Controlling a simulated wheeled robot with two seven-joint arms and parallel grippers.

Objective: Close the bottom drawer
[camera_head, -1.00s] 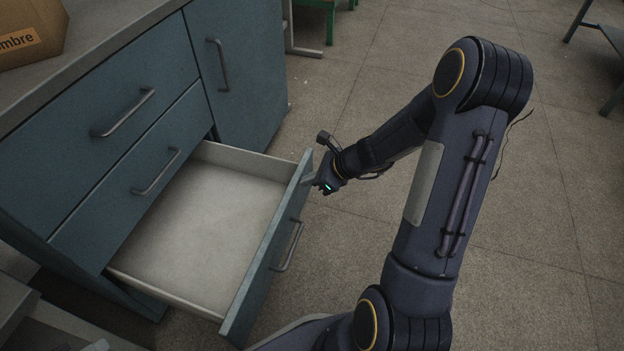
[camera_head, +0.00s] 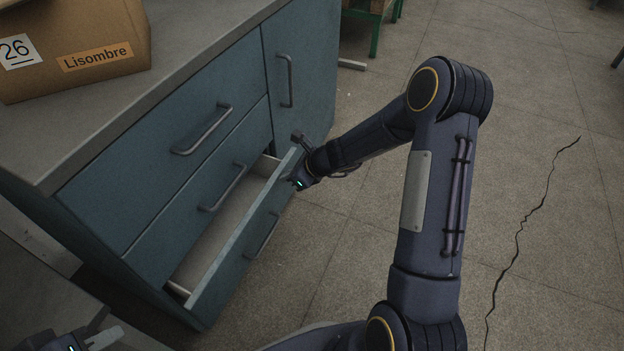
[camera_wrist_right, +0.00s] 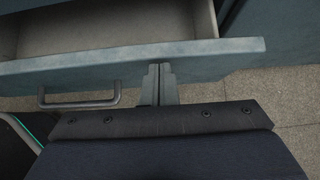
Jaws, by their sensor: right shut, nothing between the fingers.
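The bottom drawer (camera_head: 232,234) of the blue-grey cabinet is partly open, with a strip of its empty pale inside showing. Its bar handle (camera_head: 263,236) is on the front panel; in the right wrist view the drawer front (camera_wrist_right: 100,68) spans the picture. My right gripper (camera_head: 293,180) is at the far end of the drawer front, on its outer face. Its fingers (camera_wrist_right: 159,76) are together, empty, with the tips at the panel, right of the handle. My left gripper (camera_head: 104,337) shows only in part at the bottom left, away from the drawer; its finger opening is unclear.
The cabinet's upper drawers (camera_head: 165,165) and side door (camera_head: 310,70) are shut. A cardboard box (camera_head: 75,40) labelled Lisombre sits on the worktop (camera_head: 190,45). A grey surface (camera_head: 60,300) is at lower left. The floor on the right is clear, with a crack.

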